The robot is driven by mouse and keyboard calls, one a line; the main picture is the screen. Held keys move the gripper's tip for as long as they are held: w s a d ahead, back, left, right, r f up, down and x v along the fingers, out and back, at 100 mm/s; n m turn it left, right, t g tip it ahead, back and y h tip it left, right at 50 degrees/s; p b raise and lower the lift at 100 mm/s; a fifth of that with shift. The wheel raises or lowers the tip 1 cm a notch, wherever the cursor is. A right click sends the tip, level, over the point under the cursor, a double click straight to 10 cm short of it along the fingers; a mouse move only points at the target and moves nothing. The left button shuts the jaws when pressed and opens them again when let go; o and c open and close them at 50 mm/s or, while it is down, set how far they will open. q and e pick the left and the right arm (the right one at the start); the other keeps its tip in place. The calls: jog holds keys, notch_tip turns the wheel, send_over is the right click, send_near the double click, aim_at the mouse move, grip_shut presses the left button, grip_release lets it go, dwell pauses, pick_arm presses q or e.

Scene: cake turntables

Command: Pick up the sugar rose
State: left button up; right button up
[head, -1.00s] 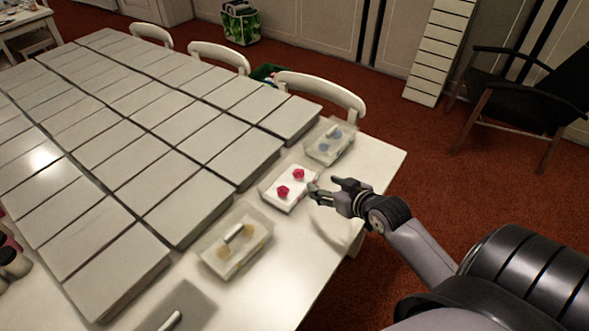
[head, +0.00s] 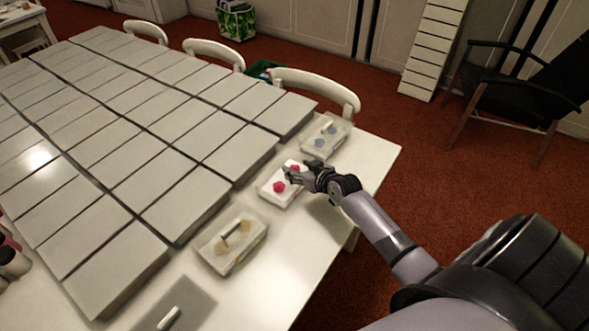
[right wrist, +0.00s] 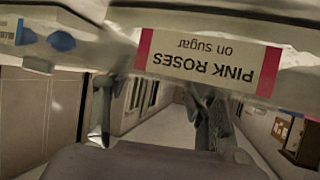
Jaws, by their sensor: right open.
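Two pink sugar roses sit on a white tray (head: 272,199) near the table's right side. The near sugar rose (head: 279,187) is in plain view; the far sugar rose (head: 295,167) is partly behind my right gripper (head: 290,174). That gripper is open, with its fingers over the tray's right part, close to the far rose. I cannot tell whether it touches it. In the right wrist view its two fingers (right wrist: 152,105) stand apart with nothing seen between them. A "PINK ROSES on sugar" label (right wrist: 205,62) shows upside down there; no pink rose is visible. My left gripper is not in view.
A clear box with blue pieces (head: 326,138) stands behind the rose tray, and a clear box with tan pieces (head: 232,242) stands in front. Rows of grey-white blocks (head: 140,170) fill the table's left. The white table (head: 300,262) is bare at the front right.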

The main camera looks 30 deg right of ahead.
jog(key=shift+w+f, duration=0.4)
jog(key=shift+w, duration=0.2)
jog(key=c, duration=0.9)
